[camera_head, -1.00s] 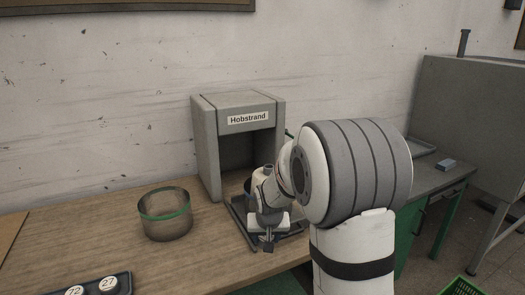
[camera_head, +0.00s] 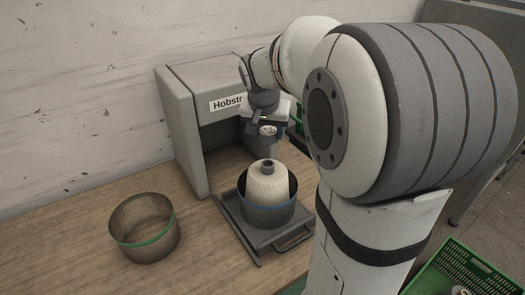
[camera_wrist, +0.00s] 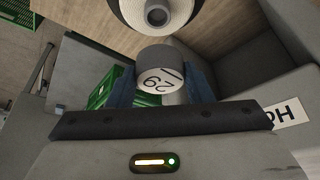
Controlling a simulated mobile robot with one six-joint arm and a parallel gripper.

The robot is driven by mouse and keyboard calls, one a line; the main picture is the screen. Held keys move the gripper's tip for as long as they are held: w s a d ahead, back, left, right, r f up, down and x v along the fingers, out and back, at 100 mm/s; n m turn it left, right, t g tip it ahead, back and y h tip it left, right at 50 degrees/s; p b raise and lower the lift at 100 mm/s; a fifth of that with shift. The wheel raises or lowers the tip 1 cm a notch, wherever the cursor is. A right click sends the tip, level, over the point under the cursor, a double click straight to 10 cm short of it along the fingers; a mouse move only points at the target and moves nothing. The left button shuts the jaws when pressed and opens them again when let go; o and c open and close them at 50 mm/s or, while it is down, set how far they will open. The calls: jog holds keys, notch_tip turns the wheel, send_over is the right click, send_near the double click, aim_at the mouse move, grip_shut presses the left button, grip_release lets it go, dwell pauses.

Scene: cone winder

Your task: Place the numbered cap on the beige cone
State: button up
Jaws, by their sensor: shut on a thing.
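The beige cone (camera_head: 268,185) stands upright in a dark round pot with a blue band (camera_head: 267,215), with a small grey knob-like tip on top. Its pale top and grey tip also show at the upper edge of the wrist view (camera_wrist: 158,14). My gripper (camera_head: 266,130) is shut on the numbered cap (camera_head: 267,131), above and apart from the cone's tip.
The pot stands on a dark tray with a handle (camera_head: 258,244), before the open grey "Hobstrand" housing (camera_head: 185,130). An empty round bin with a green band (camera_head: 144,230) stands to the left. Green crates (camera_head: 462,268) are at lower right. Bare wood table lies between bin and tray.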

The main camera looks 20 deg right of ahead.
aim_at(268, 162)
notch_tip(268, 162, down, 8)
jog(key=shift+f+p, duration=0.1)
jog(key=shift+p, duration=0.4)
jog(key=o, duration=0.9)
jog(key=shift+o, duration=0.2)
jog(key=shift+s+a+r, duration=0.1)
jog(key=shift+r, duration=0.4)
jog(key=b+v, duration=0.1)
jog(key=v, duration=1)
jog(key=s+a+f+n+y, duration=0.1)
jog(key=s+a+f+n, duration=0.2)
jog(key=s, duration=0.6)
jog(key=s+a+f+n+y, duration=0.1)
jog(key=s+a+f+n, duration=0.3)
jog(key=s, duration=0.5)
jog(key=shift+a+y, duration=0.3)
